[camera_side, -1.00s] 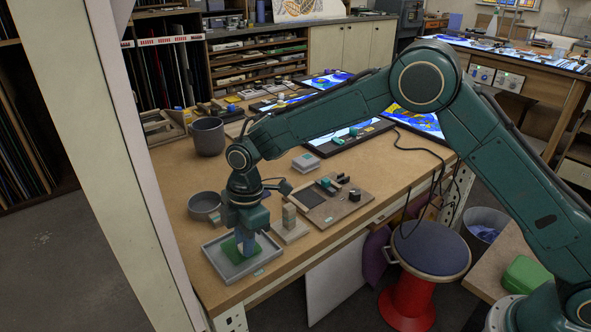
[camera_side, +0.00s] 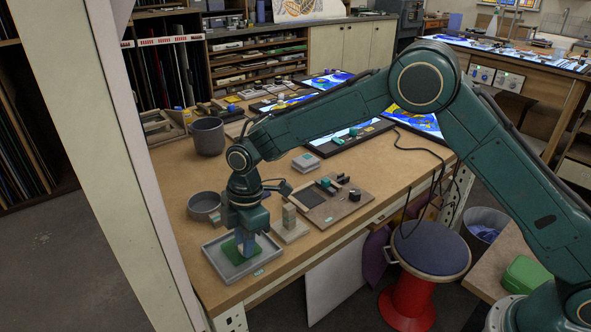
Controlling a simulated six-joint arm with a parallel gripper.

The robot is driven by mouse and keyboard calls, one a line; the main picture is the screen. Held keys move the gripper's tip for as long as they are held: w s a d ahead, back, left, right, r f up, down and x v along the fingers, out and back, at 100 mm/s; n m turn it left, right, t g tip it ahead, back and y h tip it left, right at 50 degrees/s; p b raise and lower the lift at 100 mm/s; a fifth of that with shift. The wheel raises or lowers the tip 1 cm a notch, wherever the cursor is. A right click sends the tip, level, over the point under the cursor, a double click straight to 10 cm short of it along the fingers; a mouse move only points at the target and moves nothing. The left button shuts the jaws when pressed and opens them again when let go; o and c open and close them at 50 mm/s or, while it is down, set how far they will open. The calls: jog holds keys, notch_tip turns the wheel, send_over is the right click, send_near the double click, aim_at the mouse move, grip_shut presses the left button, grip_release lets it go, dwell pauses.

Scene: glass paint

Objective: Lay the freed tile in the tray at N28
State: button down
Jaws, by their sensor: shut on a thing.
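A shallow grey tray (camera_side: 223,268) lies near the front left corner of the bench. A green tile (camera_side: 235,251) is low inside the tray, under my gripper (camera_side: 244,243). My gripper points straight down and is shut on the tile. No N28 mark is readable.
A small stand with an upright block (camera_side: 289,216) is close to the right of my gripper. A shallow grey bowl (camera_side: 204,205) sits behind the tray. A wooden board (camera_side: 334,207) with small parts lies to the right. A grey pot (camera_side: 208,136) stands farther back.

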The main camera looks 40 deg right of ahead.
jog(key=shift+f, duration=0.15)
jog(key=c, duration=1.2)
grip_release()
notch_tip(320, 180, up, 14)
jog(key=d, duration=0.1)
jog(key=shift+d+f, duration=0.15)
jog(key=shift+d, duration=0.2)
